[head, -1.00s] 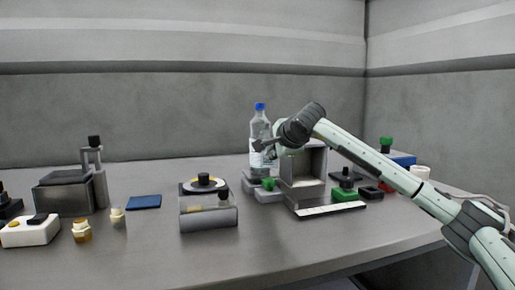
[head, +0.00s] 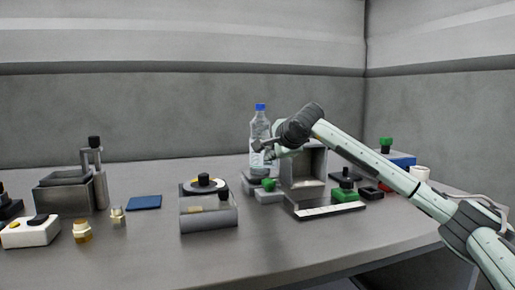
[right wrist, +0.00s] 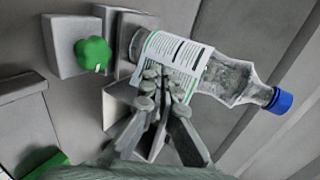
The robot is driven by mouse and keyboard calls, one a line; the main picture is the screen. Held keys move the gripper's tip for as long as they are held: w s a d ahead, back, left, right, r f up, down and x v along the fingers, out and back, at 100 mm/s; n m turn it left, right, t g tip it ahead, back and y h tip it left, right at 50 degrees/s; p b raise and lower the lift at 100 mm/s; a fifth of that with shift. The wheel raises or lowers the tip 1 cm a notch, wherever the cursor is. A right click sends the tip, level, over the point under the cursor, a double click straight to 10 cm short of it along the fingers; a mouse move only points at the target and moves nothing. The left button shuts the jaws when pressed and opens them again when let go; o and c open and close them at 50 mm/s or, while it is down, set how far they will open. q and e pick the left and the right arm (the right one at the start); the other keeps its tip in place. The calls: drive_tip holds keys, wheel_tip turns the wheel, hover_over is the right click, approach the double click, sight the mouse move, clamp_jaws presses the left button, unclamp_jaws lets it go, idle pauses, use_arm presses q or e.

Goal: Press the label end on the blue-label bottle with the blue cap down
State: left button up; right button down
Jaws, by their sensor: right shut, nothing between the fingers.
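The clear bottle (head: 260,128) with the blue cap (head: 261,106) stands upright at the back of the table. In the right wrist view the bottle (right wrist: 231,78) appears tilted by the camera angle. My right gripper (head: 263,147) is shut and empty in front of the label. In the wrist view its fingertips (right wrist: 163,86) overlap the label; contact is unclear. My left gripper is not in view.
A grey station with a green knob (right wrist: 94,52) is at the bottle's foot. An open grey box (head: 304,168) stands just right, under my forearm. A round-topped device (head: 208,212) and a blue pad (head: 144,202) lie left. The front table middle is clear.

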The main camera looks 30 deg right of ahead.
drive_tip(key=shift+w+d+p, duration=0.15)
drive_tip(key=shift+w+p, duration=0.2)
drive_tip(key=shift+w, duration=0.3)
drive_tip(key=shift+w+d+p, duration=0.15)
drive_tip(key=shift+w+p, duration=0.15)
drive_tip(key=shift+w, duration=0.3)
idle(3.4)
drive_tip(key=shift+s+d, duration=0.1)
drive_tip(key=shift+d, duration=0.5)
idle(0.6)
drive_tip(key=s+a+b, duration=0.1)
drive_tip(key=s+b, duration=0.2)
drive_tip(key=s, duration=0.3)
drive_tip(key=shift+a, duration=0.25)
idle(0.6)
drive_tip(key=shift+f, duration=0.1)
idle(0.4)
